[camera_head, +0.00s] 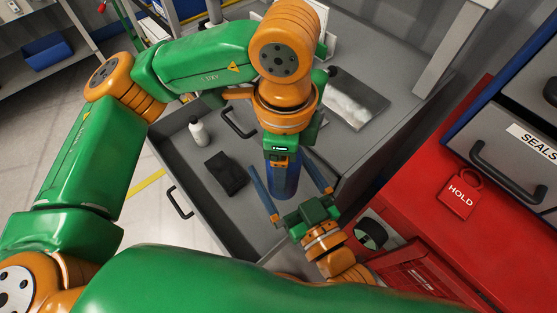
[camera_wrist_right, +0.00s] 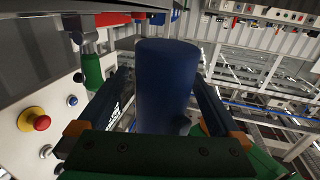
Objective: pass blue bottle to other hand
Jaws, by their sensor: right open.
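The blue bottle (camera_head: 285,182) hangs below my left wrist, over the open drawer. My left gripper (camera_head: 280,158) holds it from above; its fingers are hidden behind its own wrist. My right gripper (camera_head: 281,164) is open, with one finger on each side of the bottle. In the right wrist view, the blue bottle (camera_wrist_right: 165,85) stands between the two open fingers of my right gripper (camera_wrist_right: 160,80). A gap shows on the left; on the right, I cannot tell whether the finger touches it.
The open grey drawer (camera_head: 187,150) holds a white bottle (camera_head: 198,131) and a black block (camera_head: 226,172). A clear bag (camera_head: 354,98) lies on the grey top. A red cabinet with a HOLD tag (camera_head: 461,195) and a SEALS drawer (camera_head: 515,150) stand close on the right.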

